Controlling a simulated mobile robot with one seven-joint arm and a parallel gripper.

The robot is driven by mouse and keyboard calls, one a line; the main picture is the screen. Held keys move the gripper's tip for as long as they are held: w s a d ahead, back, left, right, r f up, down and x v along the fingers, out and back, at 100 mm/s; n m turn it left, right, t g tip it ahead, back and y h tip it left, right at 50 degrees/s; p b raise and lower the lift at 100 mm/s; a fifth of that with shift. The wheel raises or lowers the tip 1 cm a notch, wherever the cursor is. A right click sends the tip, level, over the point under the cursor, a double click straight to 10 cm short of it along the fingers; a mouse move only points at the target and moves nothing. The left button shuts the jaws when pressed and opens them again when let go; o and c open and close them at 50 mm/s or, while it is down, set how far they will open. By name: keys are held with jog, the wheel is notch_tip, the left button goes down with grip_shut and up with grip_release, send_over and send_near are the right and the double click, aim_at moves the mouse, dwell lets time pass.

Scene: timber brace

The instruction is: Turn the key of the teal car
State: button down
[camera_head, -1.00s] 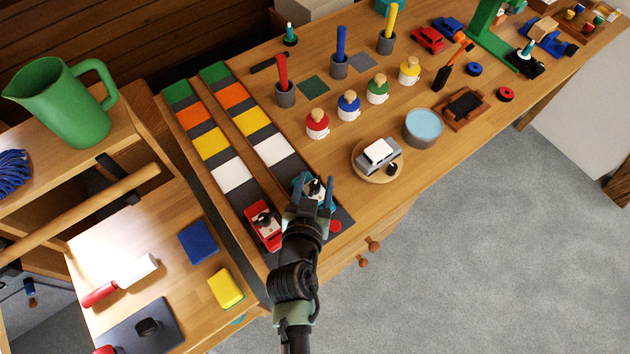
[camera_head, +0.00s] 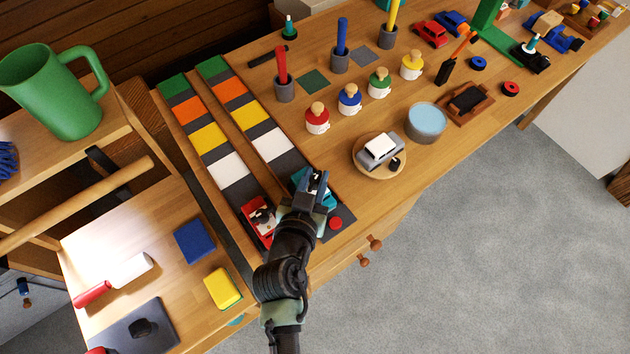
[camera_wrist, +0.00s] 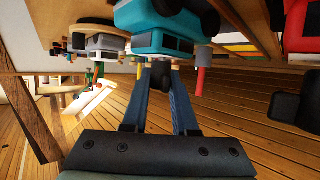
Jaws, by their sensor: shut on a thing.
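The teal car (camera_head: 300,176) stands at the near end of the right-hand striped lane, partly hidden by my gripper in the head view. In the wrist view the teal car (camera_wrist: 165,40) fills the top middle.
A red car (camera_head: 258,217) stands close on the left lane; it also shows in the wrist view (camera_wrist: 303,25). A red button (camera_head: 335,223) lies just right of my gripper. A grey-white car (camera_head: 378,152) sits on a round wooden plate. The bench right of the lanes is partly clear.

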jog(key=m+h+b, duration=0.1)
jog(key=b, duration=0.1)
jog(key=shift+f+b, duration=0.35)
jog(key=m+h+b, duration=0.1)
jog(key=h+b, duration=0.1)
jog(key=shift+r+m+g+b, duration=0.15)
jog(key=shift+m+g+b, duration=0.15)
jog(key=shift+g+b, duration=0.1)
jog(key=shift+r+m+g+h+b, duration=0.2)
jog(key=shift+m+g+h+b, duration=0.5)
jog(key=shift+m+h+b, duration=0.5)
jog(key=c, duration=0.7)
grip_release()
jog(key=shift+a, duration=0.1)
jog(key=v, duration=1.3)
jog(key=shift+w+r+p, duration=0.1)
jog(key=shift+p, duration=0.2)
